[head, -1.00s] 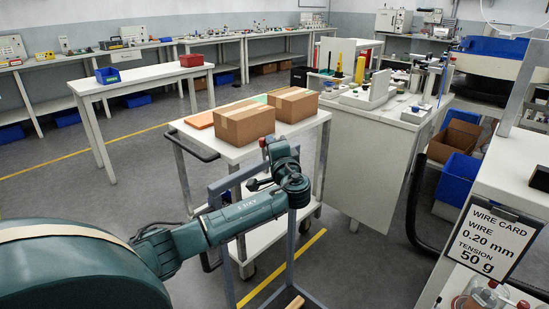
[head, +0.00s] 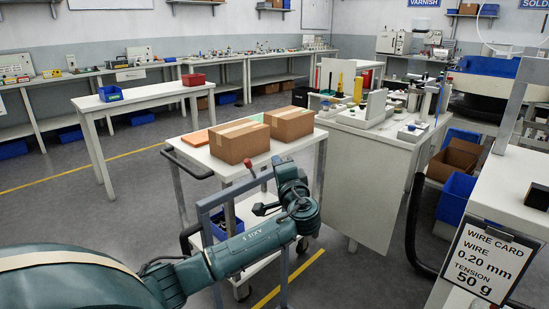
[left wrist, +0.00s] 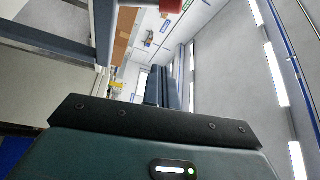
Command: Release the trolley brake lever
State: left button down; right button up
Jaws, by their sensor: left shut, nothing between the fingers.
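The brake lever shows as a red knob (head: 250,164) on a thin stem in front of the white trolley (head: 197,152); its lower part is partly hidden by my arm. My left gripper (head: 287,168) is just right of the knob in the head view, at the trolley's near side. In the left wrist view its dark fingers (left wrist: 162,87) are together and empty, and the red knob (left wrist: 172,5) is at the top edge, apart from them. My right gripper is in neither view.
Two cardboard boxes (head: 240,142) and an orange sheet (head: 195,139) lie on the trolley. A grey frame (head: 204,225) stands before it. A cluttered white bench (head: 375,165) is close on the right. Grey floor is clear to the left.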

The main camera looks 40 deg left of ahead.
pick_arm(q)
jog(key=v, duration=0.5)
jog(key=shift+w+f, duration=0.1)
jog(key=shift+f, duration=0.15)
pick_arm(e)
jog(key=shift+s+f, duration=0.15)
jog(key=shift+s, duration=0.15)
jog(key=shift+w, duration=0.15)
